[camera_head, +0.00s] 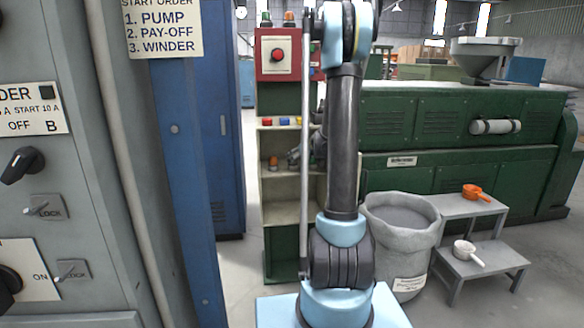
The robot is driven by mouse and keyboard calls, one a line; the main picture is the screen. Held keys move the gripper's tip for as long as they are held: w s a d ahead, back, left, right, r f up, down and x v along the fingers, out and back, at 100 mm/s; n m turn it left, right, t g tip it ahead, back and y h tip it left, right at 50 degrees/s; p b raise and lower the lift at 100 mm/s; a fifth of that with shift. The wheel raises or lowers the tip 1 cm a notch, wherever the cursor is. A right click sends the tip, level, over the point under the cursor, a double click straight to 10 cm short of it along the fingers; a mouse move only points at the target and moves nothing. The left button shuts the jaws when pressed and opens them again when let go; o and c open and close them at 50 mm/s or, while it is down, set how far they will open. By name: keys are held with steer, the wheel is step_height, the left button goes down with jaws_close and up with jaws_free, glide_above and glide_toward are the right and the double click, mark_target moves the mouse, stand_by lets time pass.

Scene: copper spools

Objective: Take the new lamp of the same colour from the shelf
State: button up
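A cream and green shelf unit (285,212) stands behind my arm. On its upper ledge sit small coloured pieces: a red one (266,121), a blue one (284,121) and a yellow one (297,120). An orange lamp-like piece (273,162) with a dark base stands in the compartment below. Two small lamps, one dark greenish (265,19) and one orange-red (289,18), stand on the red box above. A dark part that looks like my gripper (294,158) shows at the compartment, right of the orange piece and apart from it. My arm hides most of it, and its fingers are unclear.
A blue cabinet (224,120) and a grey switch panel (60,200) close off the left. Green machinery (470,140) fills the back.

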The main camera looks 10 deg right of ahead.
mark_target(293, 163)
steer(key=shift+x, duration=2.75)
steer(key=shift+c, duration=0.6)
steer(key=c, duration=1)
